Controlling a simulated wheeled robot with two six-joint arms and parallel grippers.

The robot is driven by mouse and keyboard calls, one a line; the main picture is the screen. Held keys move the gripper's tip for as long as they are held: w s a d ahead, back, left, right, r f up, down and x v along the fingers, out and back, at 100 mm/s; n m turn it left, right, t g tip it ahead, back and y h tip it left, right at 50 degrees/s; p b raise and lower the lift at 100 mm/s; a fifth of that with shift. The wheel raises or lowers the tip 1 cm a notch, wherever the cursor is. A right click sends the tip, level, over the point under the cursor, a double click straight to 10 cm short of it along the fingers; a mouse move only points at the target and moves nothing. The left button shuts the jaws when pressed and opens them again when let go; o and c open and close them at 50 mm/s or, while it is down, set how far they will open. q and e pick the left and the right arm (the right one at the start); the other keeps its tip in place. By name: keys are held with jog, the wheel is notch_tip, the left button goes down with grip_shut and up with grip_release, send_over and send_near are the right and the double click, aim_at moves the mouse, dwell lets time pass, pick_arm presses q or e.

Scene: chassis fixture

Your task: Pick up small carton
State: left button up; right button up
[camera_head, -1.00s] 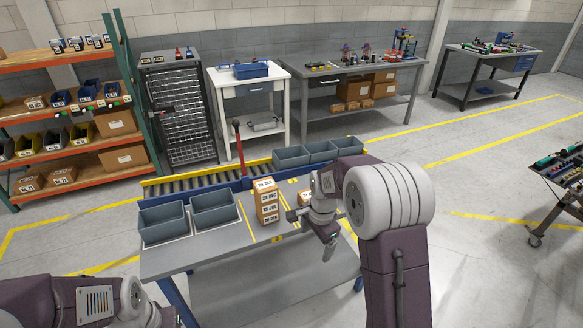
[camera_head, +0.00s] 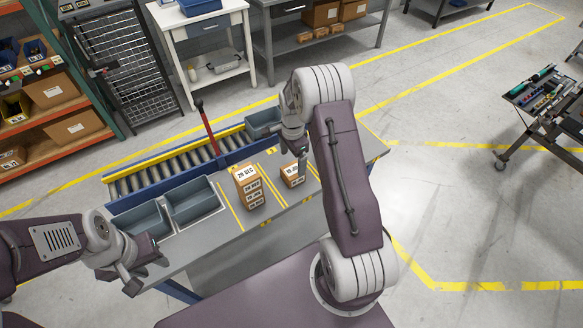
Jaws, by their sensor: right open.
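A small brown carton (camera_head: 292,174) with a white label sits on the grey table, to the right of a taller carton stack (camera_head: 249,192). My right gripper (camera_head: 302,168) points down beside the small carton's right side, partly in front of the table behind it. It is open; whether it touches the carton cannot be told. My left gripper (camera_head: 147,275) is open and empty at the table's front left corner, away from the cartons. The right forearm hides part of the table's right side.
Grey bins (camera_head: 192,201) stand on the table's left, and another bin (camera_head: 264,123) is at the back. A roller conveyor (camera_head: 160,176) with a red post (camera_head: 207,128) runs along the far side. Yellow lines mark the table (camera_head: 228,231). A tool cart (camera_head: 548,104) stands far right.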

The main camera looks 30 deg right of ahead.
aim_at(293, 171)
jog(key=shift+s+r, duration=0.1)
jog(key=shift+s, duration=0.05)
jog(key=f, duration=0.2)
jog(key=w+f+p, duration=0.1)
jog(key=f, duration=0.1)
jog(key=shift+f, duration=0.2)
jog(key=shift+s+d+f+p, duration=0.1)
jog(key=shift+s+f+p, duration=0.1)
jog(key=shift+f+p, duration=0.35)
jog(key=shift+s+f+p, duration=0.2)
jog(key=shift+f+p, duration=0.25)
jog(key=shift+p, duration=0.2)
notch_tip(293, 171, down, 3)
jog(key=shift+w+r, duration=0.15)
jog(key=shift+w+f, duration=0.15)
jog(key=shift+f, duration=0.1)
jog(key=shift+r, duration=0.1)
jog(key=c, duration=1.8)
pick_arm(q)
jog(key=r, duration=0.3)
jog(key=shift+w+r, duration=0.2)
jog(key=shift+r, duration=0.15)
jog(key=shift+f, duration=0.1)
pick_arm(e)
jog(key=shift+r, duration=0.1)
